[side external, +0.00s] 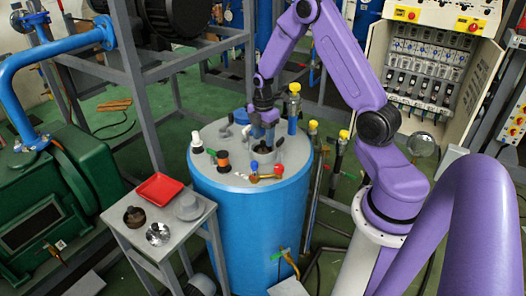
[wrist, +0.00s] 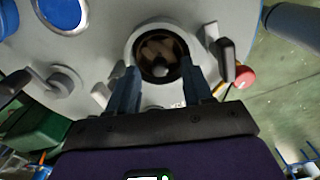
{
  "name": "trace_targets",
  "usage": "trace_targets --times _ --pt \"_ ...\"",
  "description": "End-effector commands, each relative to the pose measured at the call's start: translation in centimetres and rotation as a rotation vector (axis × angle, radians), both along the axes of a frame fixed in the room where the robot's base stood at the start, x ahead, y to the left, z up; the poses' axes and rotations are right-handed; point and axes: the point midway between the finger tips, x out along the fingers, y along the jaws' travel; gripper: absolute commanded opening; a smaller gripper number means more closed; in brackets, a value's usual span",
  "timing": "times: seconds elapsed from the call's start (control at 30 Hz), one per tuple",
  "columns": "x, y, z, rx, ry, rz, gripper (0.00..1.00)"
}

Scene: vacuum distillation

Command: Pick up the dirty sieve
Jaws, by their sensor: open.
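A brown, dirty-looking round piece with a central knob, which looks like the dirty sieve (wrist: 160,47), sits inside a pale round port (wrist: 137,37) on top of the blue vessel. My gripper (wrist: 160,75) is open, with its two blue fingers apart at the near left and near right of the port and nothing between them. In the side view my gripper (side external: 264,131) points down at the top of the blue vessel (side external: 235,225), and the port is mostly hidden there. A dark brown ring-like piece (side external: 134,217) and a shiny metal piece (side external: 158,234) lie on a small side table.
The side table (side external: 165,252) also holds a red tray (side external: 159,187) and a grey round part (side external: 188,206). Valves, handles and a red knob (wrist: 244,77) stand around the port. A metal frame (side external: 145,90) rises behind the vessel at left.

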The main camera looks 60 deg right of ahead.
Motion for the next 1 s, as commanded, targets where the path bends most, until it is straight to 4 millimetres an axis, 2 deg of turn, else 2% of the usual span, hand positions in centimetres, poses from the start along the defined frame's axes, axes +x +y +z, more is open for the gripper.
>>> trace_targets --times 0.1,0.2,0.47,0.6,0.63,1.0 --pt "0.0 0.0 -1.4 0.0 0.002 0.0 0.51" --pt "0.0 0.0 -1.9 0.0 0.0 0.001 0.51" --pt "0.1 0.0 -2.0 0.0 -0.001 0.001 0.51" --pt "0.1 0.0 -2.0 0.0 -0.001 0.0 0.05" --pt "0.1 0.0 -2.0 0.0 -0.001 0.0 0.0" --pt "0.1 0.0 -1.6 0.0 -0.002 0.0 0.0"
